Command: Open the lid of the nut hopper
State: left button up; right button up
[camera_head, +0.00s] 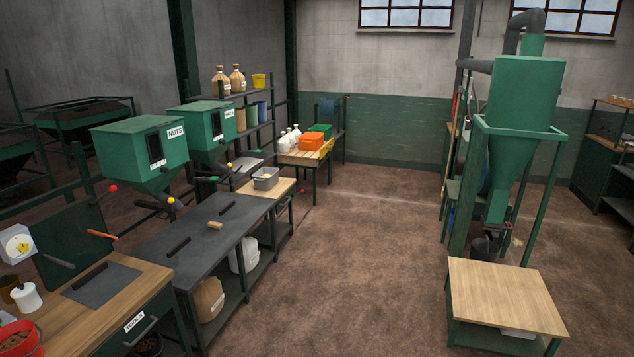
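The nut hopper (115,155) is a green box with a white NUTS label (176,132) at the left of the head view. It has a dark window on its front and tapers to a funnel (155,184) below. Its flat lid (135,124) lies shut on top, and I cannot make out a handle on it. A red ball knob (113,188) and a yellow ball knob (172,201) show near the funnel. Neither of my grippers is in view.
A second green hopper (202,118) stands just behind and to the right. A dark bench (200,243) and a wooden table with a drawer (100,308) stand in front. The brown floor (350,260) is clear up to a low wooden-topped stand (505,295) at right.

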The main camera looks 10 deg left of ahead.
aim_at(139, 124)
jog(key=u, duration=0.45)
jog(key=i, duration=2.1)
jog(key=u, duration=1.1)
jog(key=i, duration=2)
jog(key=u, duration=0.5)
